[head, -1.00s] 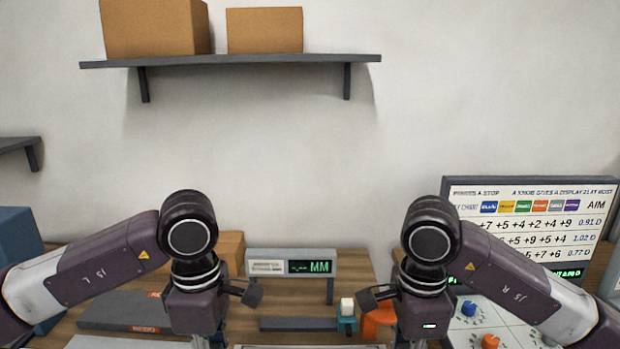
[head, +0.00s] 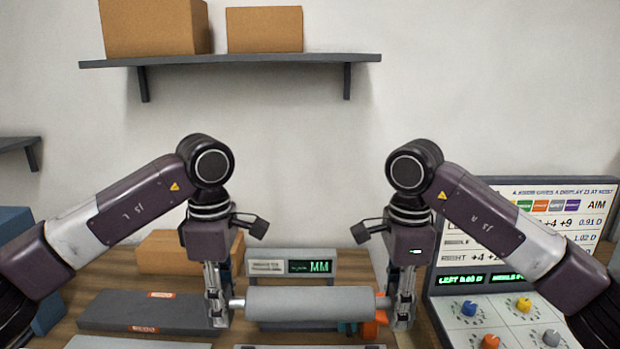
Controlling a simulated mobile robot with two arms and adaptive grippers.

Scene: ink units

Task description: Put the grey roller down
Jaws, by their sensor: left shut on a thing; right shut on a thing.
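The grey roller (head: 310,303) is a long cylinder with narrow pale ends, held level across the lower middle of the head view. My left gripper (head: 218,310) is shut on its left end. My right gripper (head: 401,312) is shut on its right end. The roller hangs in front of the table's items and hides part of them. The picture does not clearly show its height above the table.
A small display reading MM (head: 291,266) stands behind the roller. A grey bar with an orange label (head: 140,311) lies at left. A panel with coloured knobs (head: 497,318) and a chart board (head: 575,240) stand at right. An orange object (head: 371,329) is partly hidden behind the roller.

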